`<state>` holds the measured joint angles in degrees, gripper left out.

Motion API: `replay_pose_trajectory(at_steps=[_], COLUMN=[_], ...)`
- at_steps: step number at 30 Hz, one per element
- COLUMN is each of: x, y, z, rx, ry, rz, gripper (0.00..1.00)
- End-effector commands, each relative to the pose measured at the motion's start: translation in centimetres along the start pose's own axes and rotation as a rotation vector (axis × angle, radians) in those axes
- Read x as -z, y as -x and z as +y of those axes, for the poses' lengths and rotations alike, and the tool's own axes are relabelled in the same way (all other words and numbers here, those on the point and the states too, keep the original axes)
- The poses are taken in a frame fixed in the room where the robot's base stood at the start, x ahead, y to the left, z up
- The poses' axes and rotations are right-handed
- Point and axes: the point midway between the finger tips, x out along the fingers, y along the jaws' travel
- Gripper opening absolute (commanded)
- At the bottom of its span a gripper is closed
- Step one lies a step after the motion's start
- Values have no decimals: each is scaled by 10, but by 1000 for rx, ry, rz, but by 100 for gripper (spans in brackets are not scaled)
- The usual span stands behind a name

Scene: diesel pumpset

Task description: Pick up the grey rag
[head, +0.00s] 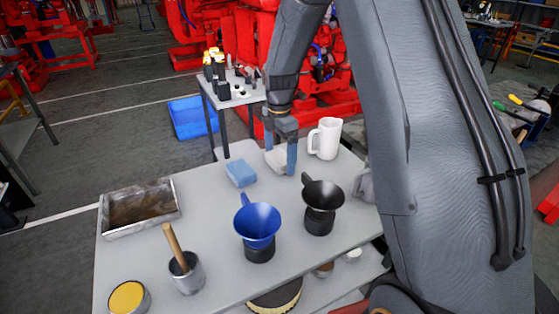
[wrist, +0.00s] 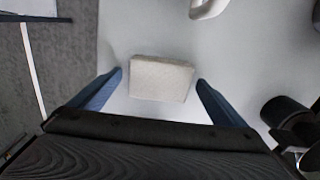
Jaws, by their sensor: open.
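The grey rag (wrist: 162,78), a pale folded block, lies on the grey table top (head: 205,215). In the head view the rag (head: 277,161) is partly hidden by my gripper (head: 281,150). My gripper is open and points down over it. In the wrist view my gripper (wrist: 160,80) has one blue finger on each side of the rag, with a gap on both sides. I see no contact, and the exact height above the rag is hard to tell.
A white mug (head: 325,139) stands right of the rag, a blue sponge-like block (head: 241,173) left. Blue (head: 258,224) and black (head: 323,194) funnels stand nearer. A metal tray (head: 140,208), a pot with a handle (head: 187,273) and a yellow-topped tin (head: 128,297) are at left.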

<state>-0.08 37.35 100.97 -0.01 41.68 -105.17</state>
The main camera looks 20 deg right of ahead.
Motion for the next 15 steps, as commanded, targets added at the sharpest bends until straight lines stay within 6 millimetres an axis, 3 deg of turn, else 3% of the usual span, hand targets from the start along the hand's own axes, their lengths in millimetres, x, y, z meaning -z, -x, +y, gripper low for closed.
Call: replay_pose_trajectory(at_steps=[3,11,15], x=[0,0,0], y=[0,0,0], z=[0,0,0], rx=[0,0,0], ry=[0,0,0], rz=[0,0,0], gripper=[96,52,52])
